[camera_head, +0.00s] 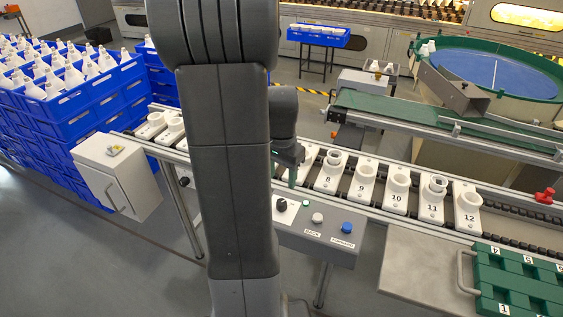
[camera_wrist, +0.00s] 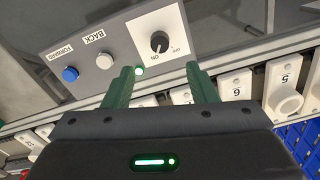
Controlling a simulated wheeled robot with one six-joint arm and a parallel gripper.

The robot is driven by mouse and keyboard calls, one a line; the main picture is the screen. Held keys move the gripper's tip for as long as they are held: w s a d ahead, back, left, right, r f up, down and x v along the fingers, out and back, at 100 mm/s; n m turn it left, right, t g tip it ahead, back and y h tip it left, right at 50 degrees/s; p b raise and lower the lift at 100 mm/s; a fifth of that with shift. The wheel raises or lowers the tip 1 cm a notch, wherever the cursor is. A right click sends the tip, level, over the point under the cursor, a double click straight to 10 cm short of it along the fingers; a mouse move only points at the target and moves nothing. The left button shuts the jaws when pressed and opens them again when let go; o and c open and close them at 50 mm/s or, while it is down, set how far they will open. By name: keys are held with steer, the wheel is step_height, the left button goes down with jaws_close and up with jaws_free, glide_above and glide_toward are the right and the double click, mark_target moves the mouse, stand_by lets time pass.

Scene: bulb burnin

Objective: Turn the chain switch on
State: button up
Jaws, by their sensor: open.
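The chain switch is a black rotary knob (camera_wrist: 159,41) on a white plate marked ON and OFF, on the grey control box (camera_wrist: 120,25). Its pale pointer mark appears to face the ON label. A small green lamp (camera_wrist: 139,72) beside the plate looks lit. The knob (camera_head: 281,204) also shows in the head view, just right of my arm. My gripper (camera_wrist: 160,69) is open and empty, its two green fingers apart, with the knob beyond the tips and not between them. In the head view my gripper (camera_head: 297,172) is partly hidden by my arm and hangs above the box.
A white BACK button (camera_head: 317,217) and a blue FORWARD button (camera_head: 347,227) sit right of the knob. Behind the box runs a chain conveyor with numbered white holders (camera_head: 363,180). A grey table (camera_head: 415,275) with a green tray (camera_head: 518,275) stands at right.

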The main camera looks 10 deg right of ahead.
mark_target(281, 202)
step_height(281, 202, up, 4)
stand_by(0.6)
step_height(281, 202, down, 14)
steer(key=shift+r+b, duration=0.1)
steer(key=shift+b, duration=0.25)
stand_by(0.5)
